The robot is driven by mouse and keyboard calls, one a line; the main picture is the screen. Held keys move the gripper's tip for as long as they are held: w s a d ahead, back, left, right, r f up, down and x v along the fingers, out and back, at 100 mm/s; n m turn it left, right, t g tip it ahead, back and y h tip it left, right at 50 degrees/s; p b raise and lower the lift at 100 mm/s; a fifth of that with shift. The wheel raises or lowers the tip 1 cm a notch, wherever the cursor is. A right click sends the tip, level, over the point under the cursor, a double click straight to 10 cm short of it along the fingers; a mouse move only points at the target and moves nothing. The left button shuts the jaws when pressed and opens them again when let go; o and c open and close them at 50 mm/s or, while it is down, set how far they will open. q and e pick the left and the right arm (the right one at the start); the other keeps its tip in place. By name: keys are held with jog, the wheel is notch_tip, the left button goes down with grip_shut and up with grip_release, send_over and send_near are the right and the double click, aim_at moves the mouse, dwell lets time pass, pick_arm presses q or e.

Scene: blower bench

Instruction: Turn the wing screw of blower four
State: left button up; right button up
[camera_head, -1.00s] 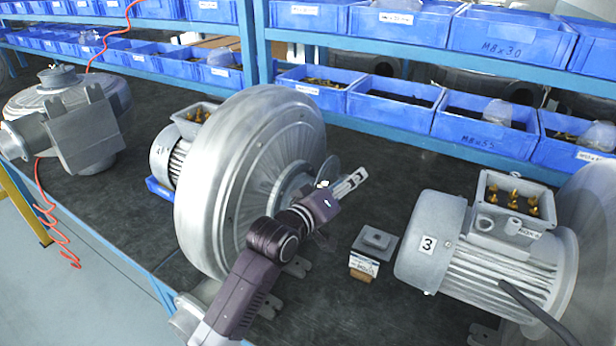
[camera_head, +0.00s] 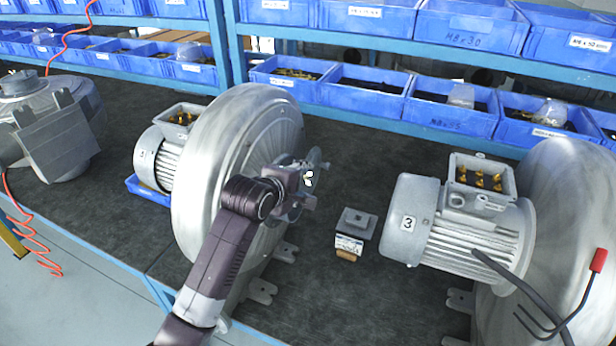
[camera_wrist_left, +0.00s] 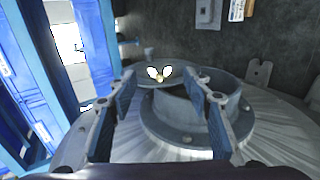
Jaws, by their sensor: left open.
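The wing screw (camera_wrist_left: 159,74) shows in the left wrist view as two pale wings on a small brass-coloured centre, at a round grey flap beside the blower's round outlet. My left gripper (camera_wrist_left: 160,88) is open, with a finger on either side of the screw in the picture; I see no contact. In the head view, my left gripper (camera_head: 308,180) is in front of the outlet of the middle blower (camera_head: 225,165), whose motor label is small and may read 4. The wing screw is hard to make out there. My right gripper is not in view.
A blower labelled 3 (camera_head: 430,225) stands at right, with a black cable. A small grey block (camera_head: 357,222) sits between the blowers. Another blower (camera_head: 55,130) stands at far left. Blue bins (camera_head: 450,115) line the shelf behind. A red-ended black hooked piece (camera_head: 598,262) is at far right.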

aim_at(309, 183)
pick_arm(q)
jog(key=x, duration=0.2)
jog(key=shift+w+f+p, duration=0.2)
jog(key=shift+w+p, duration=0.2)
jog(key=shift+x, duration=0.75)
jog(key=shift+s, duration=0.1)
jog(key=shift+c, duration=0.5)
jog(key=c, duration=1)
jog(key=shift+f+b, duration=0.35)
jog(key=shift+b, duration=0.1)
jog(key=shift+c, duration=0.4)
jog(key=shift+o, duration=0.2)
jog(key=t+h+b, duration=0.1)
jog(key=t+b, duration=0.2)
jog(key=b, duration=0.2)
jog(key=f+t+h+b, duration=0.1)
jog(key=t+b, duration=0.1)
jog(key=b, duration=0.4)
jog(key=shift+s+t, duration=0.1)
jog(key=shift+t, duration=0.3)
jog(key=shift+r+t+b, duration=0.15)
jog(key=shift+t+b, duration=0.25)
jog(key=shift+b, duration=0.55)
jog(key=shift+c, duration=0.2)
